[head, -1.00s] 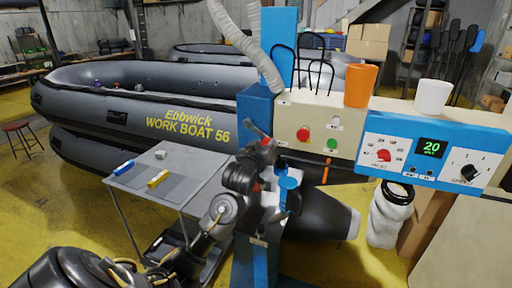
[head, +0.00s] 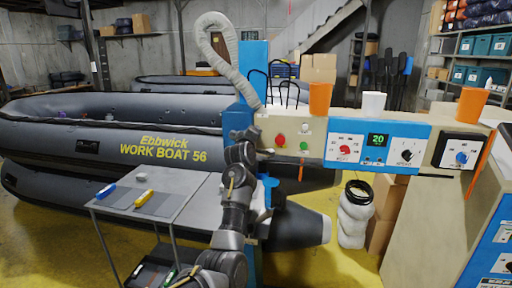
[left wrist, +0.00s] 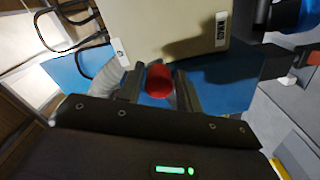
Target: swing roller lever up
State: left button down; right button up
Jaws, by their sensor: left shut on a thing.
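The roller lever's red knob (left wrist: 158,82) shows in the left wrist view between the two dark fingers of my left gripper (left wrist: 157,88), which is shut on it. In the head view my left gripper (head: 246,134) is raised against the blue column, at the left end of the beige machine head (head: 285,134). The knob is hidden there behind the gripper, and I cannot make out the lever's shaft. My right gripper is in neither view.
A grey hose (head: 216,45) loops above the gripper. A blue control panel (head: 376,143) with a lit display is right of the machine head, with orange and white cups on top. A grey side table (head: 185,205) stands left. A grey inflatable boat (head: 60,124) lies behind.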

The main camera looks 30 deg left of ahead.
pick_arm(q)
notch_tip(320, 180, up, 2)
jog(key=shift+a+n, duration=0.1)
jog(key=shift+n, duration=0.7)
jog(key=shift+s+a+r+n, duration=0.1)
jog(key=shift+a+r+n, duration=0.05)
jog(key=shift+r+n, duration=0.2)
jog(key=shift+s+a+r+n+b, duration=0.1)
jog(key=shift+a+r+n+b, duration=0.25)
jog(key=shift+n, duration=0.3)
jog(key=shift+s+a+r+n, duration=0.1)
jog(key=shift+a+r+n, duration=0.1)
jog(key=shift+n, duration=0.3)
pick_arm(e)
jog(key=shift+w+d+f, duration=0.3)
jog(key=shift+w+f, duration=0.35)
pick_arm(q)
jog(key=shift+a+r, duration=0.1)
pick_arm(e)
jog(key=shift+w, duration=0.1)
pick_arm(q)
jog(key=c, duration=1.1)
grip_release()
jog(key=shift+c, duration=0.2)
jog(key=shift+s, duration=0.1)
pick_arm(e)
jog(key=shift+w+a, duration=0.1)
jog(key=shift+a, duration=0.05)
